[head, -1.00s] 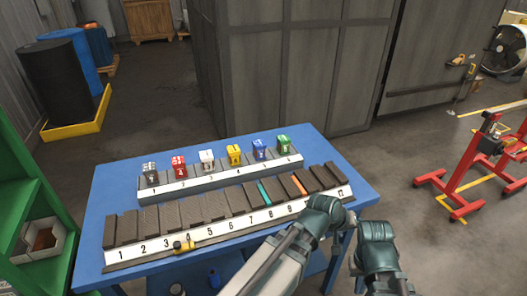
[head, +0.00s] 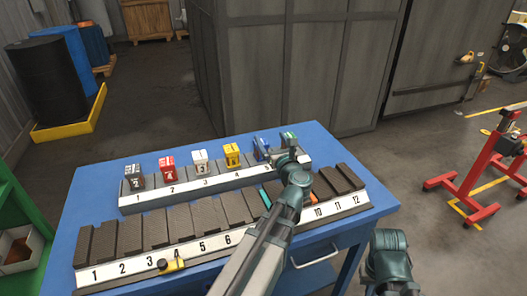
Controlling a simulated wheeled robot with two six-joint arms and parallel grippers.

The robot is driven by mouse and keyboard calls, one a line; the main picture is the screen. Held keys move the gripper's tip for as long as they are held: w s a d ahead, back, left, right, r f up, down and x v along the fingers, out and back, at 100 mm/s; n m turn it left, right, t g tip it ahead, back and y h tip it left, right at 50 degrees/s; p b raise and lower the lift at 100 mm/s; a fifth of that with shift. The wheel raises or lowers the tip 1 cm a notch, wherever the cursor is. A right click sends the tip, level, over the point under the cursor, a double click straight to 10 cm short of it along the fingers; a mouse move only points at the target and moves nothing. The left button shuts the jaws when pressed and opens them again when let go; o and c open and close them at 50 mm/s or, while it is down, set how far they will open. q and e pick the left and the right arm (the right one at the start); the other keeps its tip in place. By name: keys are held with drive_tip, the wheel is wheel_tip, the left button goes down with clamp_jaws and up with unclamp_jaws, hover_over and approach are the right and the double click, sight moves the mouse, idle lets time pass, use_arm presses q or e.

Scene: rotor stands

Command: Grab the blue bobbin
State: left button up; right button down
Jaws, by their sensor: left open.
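The blue bobbin (head: 260,146) stands on the back rack (head: 160,198), near its right end, and is partly covered by my gripper. My left gripper (head: 280,155) is open over the right part of that rack, close beside the blue bobbin and in front of the green bobbin (head: 288,137). I cannot tell whether a finger touches the blue bobbin. Of my right arm, only a dark green link shows at the bottom right; its gripper is not in view.
Black (head: 135,177), red (head: 167,168), white (head: 200,162) and yellow (head: 232,155) bobbins stand left of the blue one. A longer numbered front rack (head: 128,270) holds dark blocks, with a yellow-black item (head: 172,265) at its front. My left forearm crosses it. The blue table's (head: 75,215) left side is clear.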

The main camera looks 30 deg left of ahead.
use_arm(q)
drive_tip(key=n, duration=0.1)
drive_tip(key=b, duration=0.9)
approach(256, 154)
drive_tip(key=shift+g, duration=0.4)
drive_tip(key=w, duration=0.3)
drive_tip(key=w+a, duration=0.1)
drive_tip(key=shift+w+r, duration=0.25)
drive_tip(key=shift+w, duration=0.1)
drive_tip(key=shift+w+a+r+p, duration=0.35)
drive_tip(key=shift+a+r+p, duration=0.05)
drive_tip(key=shift+p, duration=0.1)
drive_tip(key=shift+w+a+f, duration=0.1)
drive_tip(key=shift+a, duration=0.05)
drive_tip(key=x, duration=0.6)
drive_tip(key=shift+a, duration=0.1)
drive_tip(key=shift+c, duration=0.2)
clamp_jaws()
